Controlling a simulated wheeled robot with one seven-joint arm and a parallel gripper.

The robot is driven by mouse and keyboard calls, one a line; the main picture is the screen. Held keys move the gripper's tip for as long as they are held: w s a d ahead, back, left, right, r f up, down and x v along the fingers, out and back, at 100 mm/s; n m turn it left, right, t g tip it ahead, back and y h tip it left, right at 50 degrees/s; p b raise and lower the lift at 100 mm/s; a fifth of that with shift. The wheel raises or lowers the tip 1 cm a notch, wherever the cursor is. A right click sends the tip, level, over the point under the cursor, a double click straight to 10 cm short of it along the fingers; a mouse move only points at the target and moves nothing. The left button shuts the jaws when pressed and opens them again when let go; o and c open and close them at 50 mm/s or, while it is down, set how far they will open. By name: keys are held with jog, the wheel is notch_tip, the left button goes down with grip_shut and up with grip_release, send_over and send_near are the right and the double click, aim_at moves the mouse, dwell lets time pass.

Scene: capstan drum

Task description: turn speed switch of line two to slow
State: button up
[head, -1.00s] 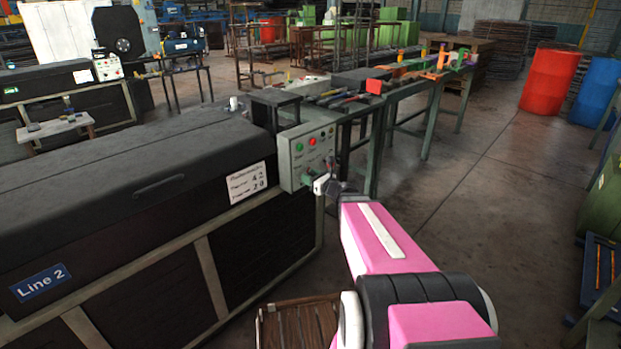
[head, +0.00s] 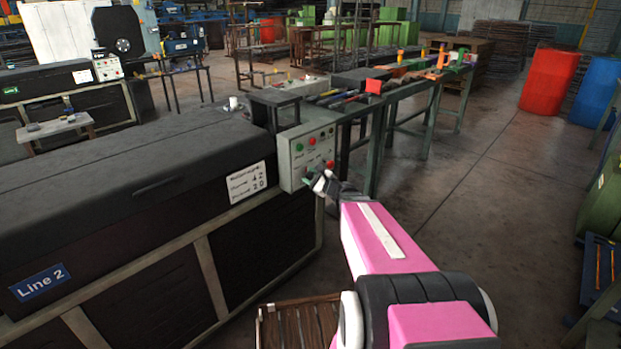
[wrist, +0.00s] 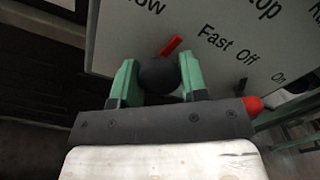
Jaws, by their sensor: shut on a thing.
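The speed switch is a black round knob (wrist: 158,76) with a red pointer (wrist: 172,46) in the wrist view. The pointer lies between a partly cut-off label ending in "ow" and the label "Fast", closer to "Fast". My gripper (wrist: 158,70) has its green fingers on either side of the knob and is shut on it. In the head view my gripper (head: 311,178) is at the lower part of the grey control box (head: 291,165). The knob is not clear there. The blue "Line 2" sign (head: 40,282) is on the dark machine.
A red round part (wrist: 252,104) sits close to the right of my gripper, near the "Off" and "On" labels. Green and red buttons (head: 311,141) are higher on the box. A bench with tools (head: 375,98) stands behind it. The floor at right (head: 480,190) is clear.

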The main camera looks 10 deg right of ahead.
jog(key=n, duration=1)
jog(key=shift+r, duration=0.1)
jog(key=shift+n, duration=0.3)
dwell(0.3)
jog(key=o, duration=0.9)
jog(key=shift+s+d, duration=0.1)
jog(key=v, duration=1)
jog(key=shift+s+d, duration=0.15)
jog(key=shift+s, duration=0.1)
